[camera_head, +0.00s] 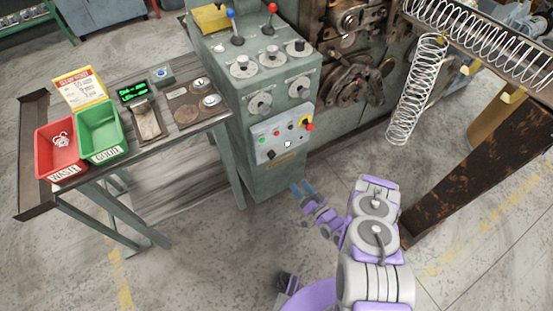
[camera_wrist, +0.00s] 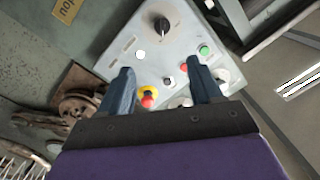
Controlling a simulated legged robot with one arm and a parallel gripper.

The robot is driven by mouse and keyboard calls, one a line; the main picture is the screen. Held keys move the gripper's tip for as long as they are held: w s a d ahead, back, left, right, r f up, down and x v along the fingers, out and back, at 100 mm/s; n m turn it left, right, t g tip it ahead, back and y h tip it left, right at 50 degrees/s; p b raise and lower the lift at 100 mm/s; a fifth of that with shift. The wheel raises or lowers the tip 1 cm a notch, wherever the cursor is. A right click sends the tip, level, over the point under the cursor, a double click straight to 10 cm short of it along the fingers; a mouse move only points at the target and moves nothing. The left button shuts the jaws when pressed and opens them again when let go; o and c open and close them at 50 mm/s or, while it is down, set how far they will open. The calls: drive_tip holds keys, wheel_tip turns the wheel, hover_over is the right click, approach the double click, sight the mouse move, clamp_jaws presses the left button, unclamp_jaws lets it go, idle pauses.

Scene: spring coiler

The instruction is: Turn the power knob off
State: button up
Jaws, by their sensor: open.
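The power knob is most likely the black rotary knob (camera_head: 271,155) low on the light grey control panel (camera_head: 285,143); I cannot read its label. In the wrist view the same black knob (camera_wrist: 162,26) has a pale pointer line and sits near the top, beyond the fingertips. My gripper (camera_head: 302,187) is just below and right of the panel in the head view. In the wrist view my gripper (camera_wrist: 160,82) has its two blue fingers spread with nothing between them but the panel behind. The fingers appear apart from the knob.
A red-on-yellow emergency button (camera_head: 306,124) and a green button (camera_head: 263,141) are on the panel. Dials and levers stand above on the green cabinet (camera_head: 290,177). A bench (camera_head: 40,201) with red and green bins is left; a spring chute (camera_head: 500,45) is right. The floor in front is clear.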

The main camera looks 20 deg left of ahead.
approach(273, 157)
drive_tip(key=b+x, duration=0.1)
drive_tip(key=x, duration=0.2)
drive_tip(key=b+x, duration=0.1)
drive_tip(key=x, duration=0.2)
drive_tip(key=b+x, duration=0.1)
drive_tip(key=x, duration=0.2)
drive_tip(key=shift+w+a+f, duration=0.2)
drive_tip(key=shift+a+f, duration=0.05)
drive_tip(key=shift+f, duration=0.1)
drive_tip(key=shift+d+r, duration=0.1)
drive_tip(key=shift+d, duration=0.35)
drive_tip(key=shift+c, duration=1.4)
drive_tip(key=shift+a, duration=0.15)
drive_tip(key=c, duration=0.8)
